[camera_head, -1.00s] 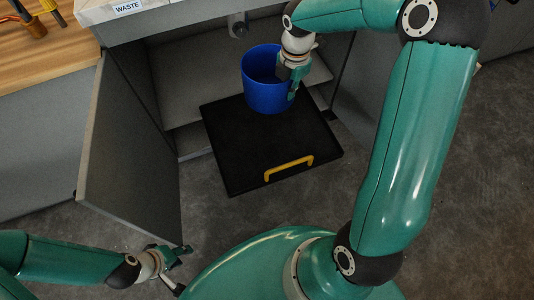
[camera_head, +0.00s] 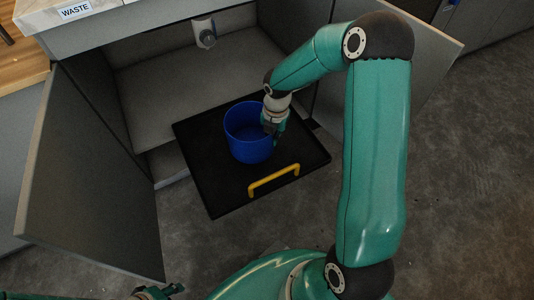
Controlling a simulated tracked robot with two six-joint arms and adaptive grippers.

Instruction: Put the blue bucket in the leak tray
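The blue bucket (camera_head: 245,146) stands upright over the middle of the black leak tray (camera_head: 229,199); I cannot tell for sure whether its base touches the tray floor. The tray has a yellow handle (camera_head: 274,179) at its front and extends out of the open cabinet. My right gripper (camera_head: 274,136) is at the bucket's right rim and looks shut on its wall; the fingertips are partly hidden. My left gripper (camera_head: 160,292) is at the bottom edge, mostly cut off, away from the tray.
Open cabinet doors stand left (camera_head: 95,175) and right (camera_head: 420,38) of the tray. A grey drain fitting (camera_head: 204,34) hangs inside the cabinet under the counter with the WASTE label (camera_head: 75,11). Dark floor (camera_head: 460,200) is clear at the right.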

